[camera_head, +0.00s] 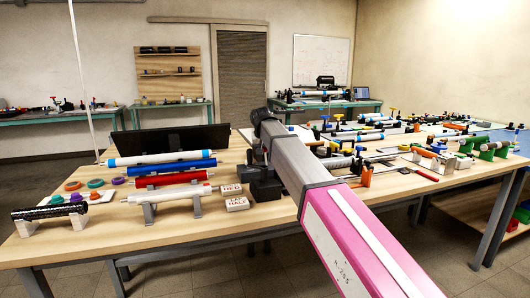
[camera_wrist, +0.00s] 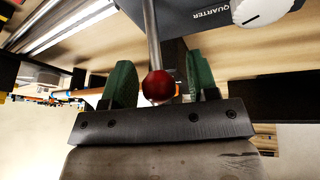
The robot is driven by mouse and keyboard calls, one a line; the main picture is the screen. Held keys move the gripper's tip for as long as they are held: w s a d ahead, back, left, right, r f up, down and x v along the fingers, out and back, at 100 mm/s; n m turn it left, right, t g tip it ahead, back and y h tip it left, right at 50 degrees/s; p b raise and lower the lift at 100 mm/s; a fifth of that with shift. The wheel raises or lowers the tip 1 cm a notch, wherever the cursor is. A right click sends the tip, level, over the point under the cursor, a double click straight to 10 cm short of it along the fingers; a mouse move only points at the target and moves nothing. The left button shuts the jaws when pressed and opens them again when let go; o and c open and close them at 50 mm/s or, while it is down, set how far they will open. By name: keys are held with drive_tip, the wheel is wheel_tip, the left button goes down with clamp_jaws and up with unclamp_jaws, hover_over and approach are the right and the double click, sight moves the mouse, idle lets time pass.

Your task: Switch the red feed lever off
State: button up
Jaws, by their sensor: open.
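The lever's round red knob (camera_wrist: 158,86) sits at the end of a thin metal rod in the wrist view. The rod runs from the knob up to the top edge of the picture. My gripper (camera_wrist: 160,70) is open, with one green finger on each side of the knob and rod. Gaps show on both sides, so the fingers do not appear closed on it. The lever's base is out of the wrist view. In the head view my arm crosses the middle of the bench, and I cannot clearly pick out the lever or the fingertips there.
A grey box marked QUARTER (camera_wrist: 205,18) with a white dial (camera_wrist: 262,8) is close beside the rod. On the bench, coloured rollers (camera_head: 165,169) and white HALF blocks (camera_head: 236,203) lie left of my arm. Several tools and rollers crowd the right side.

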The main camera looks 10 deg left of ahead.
clamp_jaws()
drive_tip(key=shift+s+d+r+t+y, duration=0.1)
drive_tip(key=shift+s+d+t+y, duration=0.2)
drive_tip(key=shift+s+t, duration=0.2)
drive_tip(key=shift+s+d+r+t+y, duration=0.1)
drive_tip(key=shift+s+d+t+y, duration=0.2)
drive_tip(key=shift+s+t, duration=0.15)
drive_tip(key=shift+s+d+r+m+t+y, duration=0.1)
drive_tip(key=shift+s+m+t+y, duration=0.1)
drive_tip(key=shift+t, duration=0.3)
drive_tip(key=shift+s+r+m+t+y, duration=0.1)
drive_tip(key=shift+t+y, duration=0.1)
drive_tip(key=shift+t, duration=0.25)
drive_tip(key=shift+w, duration=0.1)
unclamp_jaws()
drive_tip(key=v, duration=1.1)
